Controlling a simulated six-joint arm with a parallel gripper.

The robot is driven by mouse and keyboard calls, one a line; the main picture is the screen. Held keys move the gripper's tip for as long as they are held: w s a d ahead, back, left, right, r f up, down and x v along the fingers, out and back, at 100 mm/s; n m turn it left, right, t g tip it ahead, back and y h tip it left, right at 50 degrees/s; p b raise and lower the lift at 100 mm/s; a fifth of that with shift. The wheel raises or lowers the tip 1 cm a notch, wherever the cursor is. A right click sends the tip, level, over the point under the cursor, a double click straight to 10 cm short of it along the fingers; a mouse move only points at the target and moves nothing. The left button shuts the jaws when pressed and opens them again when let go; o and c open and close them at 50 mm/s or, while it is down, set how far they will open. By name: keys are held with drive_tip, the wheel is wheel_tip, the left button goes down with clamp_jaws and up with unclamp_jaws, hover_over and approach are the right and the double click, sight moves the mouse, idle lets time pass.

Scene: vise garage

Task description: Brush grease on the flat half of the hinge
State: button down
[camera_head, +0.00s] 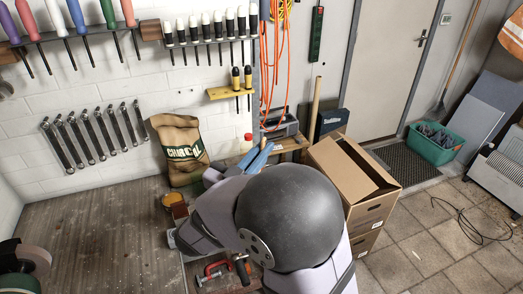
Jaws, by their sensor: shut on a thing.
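My arm fills the lower middle of the head view and covers much of the work area. My gripper is hidden behind its links, so neither its fingers nor anything in them shows. I cannot make out the hinge, its flat half or a brush. A small round amber-coloured thing (172,199), possibly a tin, stands on the bench just left of my arm. A small brown piece (180,212) sits right in front of it, partly covered by the arm.
A charcoal sack (180,150) leans on the wall behind. An open cardboard box (335,180) stands right of my arm.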

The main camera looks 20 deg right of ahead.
drive_tip(key=shift+a, duration=1.9)
drive_tip(key=shift+a, duration=0.15)
drive_tip(key=a, duration=0.3)
drive_tip(key=shift+a+f, duration=0.1)
drive_tip(key=shift+a, duration=0.1)
wheel_tip(320, 180, up, 6)
drive_tip(key=p, duration=0.5)
wheel_tip(320, 180, up, 3)
drive_tip(key=p, duration=0.3)
